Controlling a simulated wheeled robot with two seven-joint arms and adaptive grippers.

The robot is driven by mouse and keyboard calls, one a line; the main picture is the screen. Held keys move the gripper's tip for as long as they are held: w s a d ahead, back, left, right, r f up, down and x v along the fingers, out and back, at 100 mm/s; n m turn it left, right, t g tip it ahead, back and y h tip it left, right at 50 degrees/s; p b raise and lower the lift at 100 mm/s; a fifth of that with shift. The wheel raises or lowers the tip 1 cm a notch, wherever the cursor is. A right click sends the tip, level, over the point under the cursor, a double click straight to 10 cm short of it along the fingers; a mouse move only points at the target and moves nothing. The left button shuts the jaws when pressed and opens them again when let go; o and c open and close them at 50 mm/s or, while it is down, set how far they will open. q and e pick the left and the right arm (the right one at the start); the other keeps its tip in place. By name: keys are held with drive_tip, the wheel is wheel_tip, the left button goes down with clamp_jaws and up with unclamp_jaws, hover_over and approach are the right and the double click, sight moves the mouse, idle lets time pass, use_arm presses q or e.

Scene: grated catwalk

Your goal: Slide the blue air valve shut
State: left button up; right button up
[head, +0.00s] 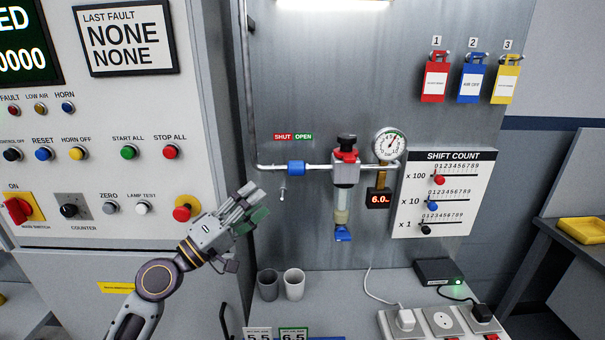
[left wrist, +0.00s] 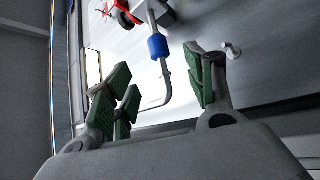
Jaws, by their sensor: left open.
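The blue air valve (head: 296,168) is a blue sleeve on a thin silver pipe on the grey back panel. It sits below the red SHUT and green OPEN signs (head: 293,136), more under OPEN. My left gripper (head: 252,203) is open and empty, below and left of the sleeve and apart from it. In the left wrist view, its green-padded fingers (left wrist: 157,75) are spread. The blue sleeve (left wrist: 158,46) shows beyond them, in line with the gap. My right gripper is in neither view.
A regulator (head: 346,170) and a round gauge (head: 389,145) sit right of the valve; a red display (head: 378,198) reads 6.0. A small silver fitting (head: 283,192) hangs below the sleeve. Two cups (head: 294,284) stand beneath. The control cabinet (head: 215,120) stands close left.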

sight(289, 174)
use_arm(q)
drive_tip(key=p+x, duration=0.1)
drive_tip(key=x, duration=0.2)
drive_tip(key=p+x, duration=0.1)
drive_tip(key=x, duration=0.1)
drive_tip(key=shift+w+d+r, duration=0.2)
drive_tip(key=shift+r, duration=0.15)
drive_tip(key=p+x, duration=0.2)
drive_tip(key=x, duration=0.3)
drive_tip(key=shift+w+d, duration=0.3)
drive_tip(key=shift+w+d+r+p, duration=0.25)
drive_tip(key=shift+w+d+p, duration=0.05)
drive_tip(key=shift+w+d, duration=0.35)
drive_tip(key=shift+d, duration=0.05)
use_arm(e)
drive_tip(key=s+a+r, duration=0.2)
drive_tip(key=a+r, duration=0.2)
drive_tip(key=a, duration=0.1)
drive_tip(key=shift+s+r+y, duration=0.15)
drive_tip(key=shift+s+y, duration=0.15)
